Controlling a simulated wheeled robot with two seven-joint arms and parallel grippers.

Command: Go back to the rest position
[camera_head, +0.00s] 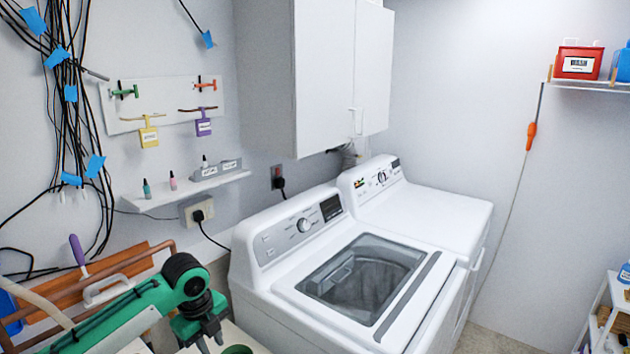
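My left arm, green with black joints, comes in from the lower left. Its dark gripper (211,341) points down near the bottom edge, left of the front washing machine. The fingertips are small and close to the picture's edge, so I cannot tell whether they are open or shut. I see nothing clearly held in it. My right arm and gripper are not in view.
A white washer (262,297) with a glass lid (365,278) and a second white machine (430,210) stand right of my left gripper. A wall shelf (185,190) holds small bottles. A white rack (605,310) stands at the far right.

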